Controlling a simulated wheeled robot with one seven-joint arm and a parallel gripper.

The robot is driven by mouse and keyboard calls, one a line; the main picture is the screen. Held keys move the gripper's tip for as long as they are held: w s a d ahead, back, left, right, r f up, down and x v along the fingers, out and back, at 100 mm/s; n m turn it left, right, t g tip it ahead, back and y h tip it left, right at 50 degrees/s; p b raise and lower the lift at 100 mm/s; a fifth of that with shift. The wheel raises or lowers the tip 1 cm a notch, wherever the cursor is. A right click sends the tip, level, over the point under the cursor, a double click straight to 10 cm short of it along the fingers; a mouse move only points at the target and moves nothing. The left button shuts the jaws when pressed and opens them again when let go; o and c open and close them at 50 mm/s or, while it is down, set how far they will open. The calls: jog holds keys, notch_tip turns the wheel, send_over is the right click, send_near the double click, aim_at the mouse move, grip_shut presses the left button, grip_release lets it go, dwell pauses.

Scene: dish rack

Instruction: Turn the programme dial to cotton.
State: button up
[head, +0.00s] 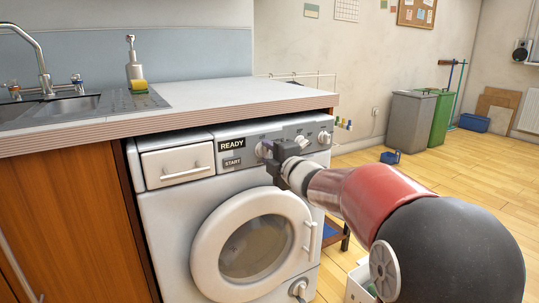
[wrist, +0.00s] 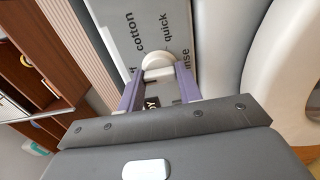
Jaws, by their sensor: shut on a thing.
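The washing machine (head: 160,235) stands under the worktop, with a grey control panel along its top. In the wrist view my gripper (wrist: 158,76) has its two purple fingers closed on opposite sides of a white round dial (wrist: 157,59). The panel (wrist: 160,15) around this dial carries the words "cotton", "quick" and a partly hidden "...nse", and another label is mostly covered at the left. I cannot make out which label the dial points to. In the head view my gripper (head: 270,158) is at the panel's middle, hiding much of the dial.
Another white knob (head: 324,137) sits at the panel's right end. A "READY" display (head: 232,144), a "START" button (head: 232,162) and a drawer (head: 177,165) are to the left. The round door (head: 252,245) is shut below. The worktop (head: 215,98) overhangs the panel.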

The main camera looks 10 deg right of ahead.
jog(key=shift+m, duration=0.3)
jog(key=m+p, duration=0.2)
jog(key=m, duration=0.3)
jog(key=m+p, duration=0.3)
jog(key=m, duration=0.3)
jog(key=shift+f, duration=0.1)
dwell(0.4)
jog(key=o, duration=1)
jog(key=shift+v, duration=3.95)
